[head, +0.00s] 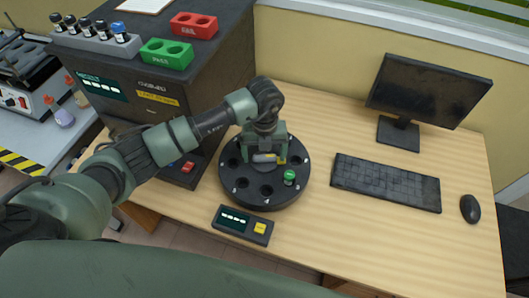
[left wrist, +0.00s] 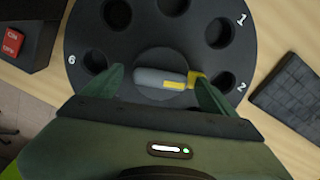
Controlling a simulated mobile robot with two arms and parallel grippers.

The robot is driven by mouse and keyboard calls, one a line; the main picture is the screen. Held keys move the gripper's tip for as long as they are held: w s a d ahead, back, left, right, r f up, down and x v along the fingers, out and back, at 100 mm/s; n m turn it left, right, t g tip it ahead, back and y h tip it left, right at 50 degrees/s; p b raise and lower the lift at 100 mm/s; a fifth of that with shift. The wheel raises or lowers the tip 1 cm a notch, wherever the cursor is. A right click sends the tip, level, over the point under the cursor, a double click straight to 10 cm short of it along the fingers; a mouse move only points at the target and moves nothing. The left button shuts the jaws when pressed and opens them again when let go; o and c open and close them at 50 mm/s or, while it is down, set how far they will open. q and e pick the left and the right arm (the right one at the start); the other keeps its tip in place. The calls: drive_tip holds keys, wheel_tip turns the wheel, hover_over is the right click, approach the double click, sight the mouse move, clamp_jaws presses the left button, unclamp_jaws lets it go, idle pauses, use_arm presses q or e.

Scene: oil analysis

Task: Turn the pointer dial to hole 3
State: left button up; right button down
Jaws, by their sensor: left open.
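The round black dial (head: 238,196) lies on the desk, with several holes around its rim. Its grey pointer (left wrist: 158,77) with a yellow tip sits at the dial's middle. In the left wrist view the tip points right, roughly toward the number 2. My left gripper (head: 264,154) is over the dial's middle and open. In the left wrist view its fingers (left wrist: 157,82) reach down at either end of the pointer; I cannot tell whether they touch it. A green-capped vial (head: 289,177) stands in a hole. The number 3 is hidden in the left wrist view.
A small display box with a yellow button (head: 260,228) lies in front of the dial. A dark analyser (head: 150,60) stands left, with red (head: 194,25) and green (head: 166,53) racks on top. A keyboard (head: 386,183), monitor (head: 425,92) and mouse (head: 470,208) are right.

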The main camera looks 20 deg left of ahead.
sight(264, 156)
use_arm(q)
drive_tip(key=c, duration=1.4)
drive_tip(key=shift+o, duration=0.2)
drive_tip(key=shift+w+f+m+b, duration=0.1)
drive_tip(key=shift+f+m+b, duration=0.05)
drive_tip(key=shift+m+b, duration=2.05)
drive_tip(key=shift+r+m+b, duration=0.2)
drive_tip(key=shift+m+b, duration=1.5)
drive_tip(key=shift+m, duration=0.5)
drive_tip(key=shift+r, duration=0.1)
drive_tip(key=o, duration=1.4)
drive_tip(key=shift+c, duration=0.2)
wheel_tip(264, 156, up, 8)
drive_tip(key=shift+f+b, duration=0.15)
drive_tip(key=shift+b, duration=0.55)
